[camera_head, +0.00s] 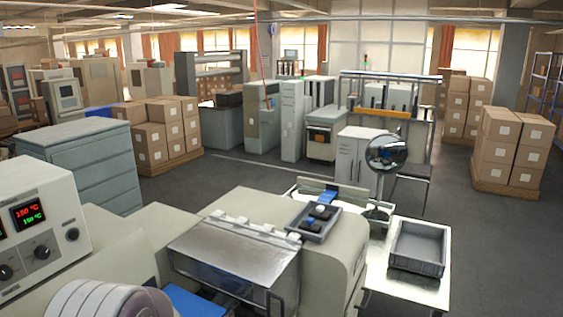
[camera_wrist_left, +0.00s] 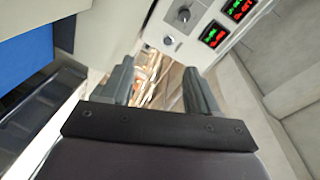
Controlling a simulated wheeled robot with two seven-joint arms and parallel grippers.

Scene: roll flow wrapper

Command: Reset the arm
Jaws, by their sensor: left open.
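My left gripper (camera_wrist_left: 160,90) shows in the left wrist view, with its two dark fingers spread apart and nothing between them. Behind the gap is a brownish, blurred background that I cannot make out. The control panel (camera_wrist_left: 205,25) with red and green displays lies beyond the fingers at the upper right. A blue surface (camera_wrist_left: 25,45) is at the left edge of that view. Neither arm shows in the head view, and my right gripper is in no view.
In the head view, the wrapper machine (camera_head: 240,240) with a clear cover fills the front. Its control panel (camera_head: 40,230) and a white roll (camera_head: 105,302) are at the left. A grey crate (camera_head: 418,270) stands on a white table at the right. Stacked cartons (camera_head: 512,150) stand behind; the floor between is open.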

